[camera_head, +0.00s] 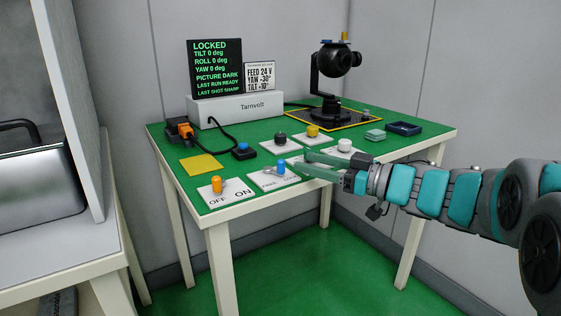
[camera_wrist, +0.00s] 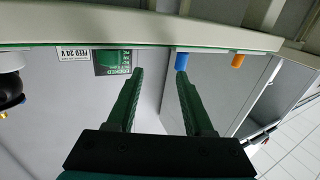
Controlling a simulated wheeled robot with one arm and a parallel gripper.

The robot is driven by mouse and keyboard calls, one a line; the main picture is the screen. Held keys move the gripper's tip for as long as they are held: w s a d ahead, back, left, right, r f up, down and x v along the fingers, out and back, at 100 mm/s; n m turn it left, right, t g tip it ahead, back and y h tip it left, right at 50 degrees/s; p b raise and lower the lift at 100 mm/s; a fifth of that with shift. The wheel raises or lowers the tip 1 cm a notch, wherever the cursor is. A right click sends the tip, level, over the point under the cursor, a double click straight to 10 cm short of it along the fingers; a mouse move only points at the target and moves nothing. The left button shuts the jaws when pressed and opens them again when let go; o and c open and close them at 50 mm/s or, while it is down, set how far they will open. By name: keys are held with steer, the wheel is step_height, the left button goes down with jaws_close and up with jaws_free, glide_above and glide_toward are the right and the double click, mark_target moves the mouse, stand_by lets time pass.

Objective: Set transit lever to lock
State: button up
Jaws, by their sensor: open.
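A lever with a blue grip (camera_head: 281,167) stands on a white plate (camera_head: 265,183) near the table's front edge. The plate's small lettering is too blurred to read. The blue grip (camera_wrist: 182,60) also shows in the wrist view, just beyond the tip of the right-hand finger. My gripper (camera_head: 298,161) reaches in from the right, low over the table, its open fingers pointing left beside the blue grip. In the wrist view my gripper (camera_wrist: 161,73) is open with nothing between its fingers. The display (camera_head: 216,67) reads LOCKED, with tilt, roll and yaw at 0 deg.
An orange lever (camera_head: 217,185) on an OFF/ON plate stands left of the blue one. Black, yellow and white knobs (camera_head: 344,146) stand behind my fingers. A gimbal camera (camera_head: 331,75) stands at the back. A yellow square (camera_head: 201,162) and cables lie at left.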

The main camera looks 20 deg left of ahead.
mark_target(268, 169)
steer(key=shift+s+a+f+n+g, duration=0.15)
steer(key=shift+a+g, duration=0.25)
steer(key=shift+a, duration=1.2)
steer(key=shift+s+a+f+n+g, duration=0.15)
steer(key=shift+a+n+g, duration=0.2)
steer(key=shift+a, duration=1.3)
steer(key=shift+s+a+f+n+g, duration=0.15)
steer(key=shift+a+g, duration=0.3)
steer(key=shift+a, duration=1.15)
steer(key=shift+r, duration=0.1)
jaws_close()
